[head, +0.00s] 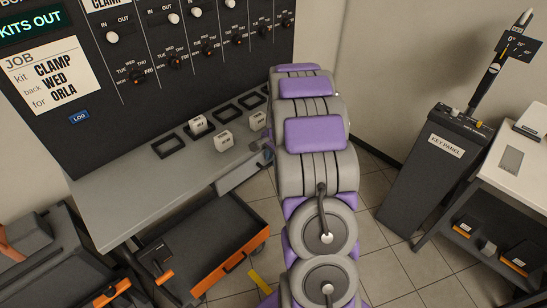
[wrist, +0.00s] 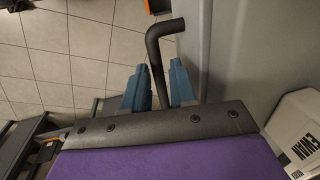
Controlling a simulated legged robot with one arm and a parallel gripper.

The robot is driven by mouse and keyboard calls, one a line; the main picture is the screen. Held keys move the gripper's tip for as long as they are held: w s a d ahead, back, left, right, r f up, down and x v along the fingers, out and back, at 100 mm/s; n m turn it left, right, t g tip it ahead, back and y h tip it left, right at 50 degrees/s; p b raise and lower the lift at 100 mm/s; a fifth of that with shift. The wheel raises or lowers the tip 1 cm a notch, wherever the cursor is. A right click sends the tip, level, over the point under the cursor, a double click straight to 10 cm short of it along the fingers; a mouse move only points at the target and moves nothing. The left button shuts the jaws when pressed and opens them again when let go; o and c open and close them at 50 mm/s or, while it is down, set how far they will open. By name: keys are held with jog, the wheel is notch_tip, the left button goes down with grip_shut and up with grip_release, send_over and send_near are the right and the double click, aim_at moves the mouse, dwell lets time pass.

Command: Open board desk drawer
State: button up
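The board desk (head: 150,190) is a grey top under the dark board. A grey drawer front (head: 240,173) hangs under its right end, partly hidden by my arm; I cannot tell how far it stands out. In the wrist view, a dark bent bar handle (wrist: 155,50) runs down beside a grey panel (wrist: 228,55). The blue fingers of my gripper (wrist: 160,87) stand on either side of this bar, very close to it. Whether they press on it I cannot tell.
White tagged blocks (head: 224,141) and dark square frames (head: 172,145) are on the desk top. An open dark cart with an orange edge (head: 228,262) stands under the desk. A key panel stand (head: 436,165) and a white table (head: 515,160) are at right. Tiled floor (head: 395,262) lies between.

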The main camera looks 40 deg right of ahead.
jog(key=shift+d, duration=0.2)
jog(key=shift+c, duration=0.8)
jog(key=shift+d+f, duration=0.2)
jog(key=shift+d, duration=0.7)
grip_shut()
jog(key=shift+a, duration=0.1)
jog(key=shift+a, duration=0.15)
jog(key=shift+s, duration=0.15)
jog(key=s+p, duration=0.4)
jog(key=s, duration=1.3)
jog(key=shift+d, duration=0.45)
jog(key=shift+s+f, duration=0.1)
